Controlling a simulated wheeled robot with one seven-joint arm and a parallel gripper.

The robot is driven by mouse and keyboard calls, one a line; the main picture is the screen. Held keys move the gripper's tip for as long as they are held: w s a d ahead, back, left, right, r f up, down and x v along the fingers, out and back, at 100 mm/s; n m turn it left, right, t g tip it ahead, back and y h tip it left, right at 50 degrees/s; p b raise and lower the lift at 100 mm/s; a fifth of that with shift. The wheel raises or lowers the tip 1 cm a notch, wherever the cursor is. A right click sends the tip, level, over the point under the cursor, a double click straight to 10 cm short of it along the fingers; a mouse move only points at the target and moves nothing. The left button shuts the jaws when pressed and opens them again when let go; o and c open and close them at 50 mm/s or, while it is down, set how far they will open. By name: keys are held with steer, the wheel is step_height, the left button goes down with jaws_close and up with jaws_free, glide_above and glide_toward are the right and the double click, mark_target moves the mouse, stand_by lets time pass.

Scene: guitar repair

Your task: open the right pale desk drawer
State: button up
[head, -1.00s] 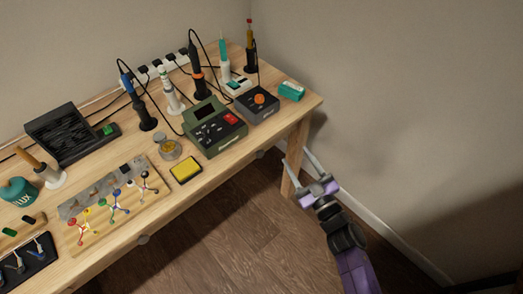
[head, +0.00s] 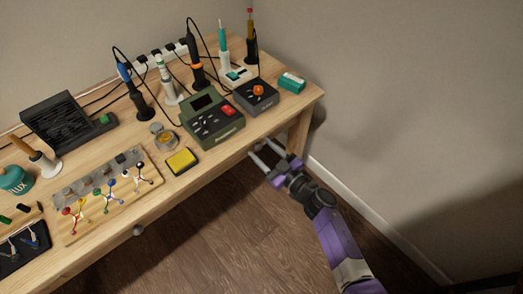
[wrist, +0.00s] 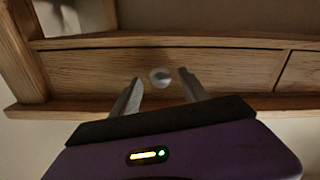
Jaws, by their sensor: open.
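The right drawer's pale wooden front (wrist: 90,70) fills the middle of the wrist view, with a round grey knob (wrist: 160,77) on it. The front looks flush with its frame. My gripper (wrist: 160,92) is open, its two fingers on either side of the knob, with a visible gap to each. In the head view my gripper (head: 263,149) is at the desk's front edge, below the top near the right end. The right drawer's front is mostly hidden there by the desktop and the gripper.
The desk (head: 215,158) carries a green-grey meter (head: 212,122), a yellow sponge (head: 182,161) and several soldering tools. Another drawer knob (head: 138,230) shows further left. A desk leg (head: 300,133) stands right of my gripper. The floor (head: 230,235) in front is clear.

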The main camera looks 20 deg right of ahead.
steer(key=shift+w+a, duration=0.15)
steer(key=shift+w, duration=0.2)
jaws_close()
stand_by(1.2)
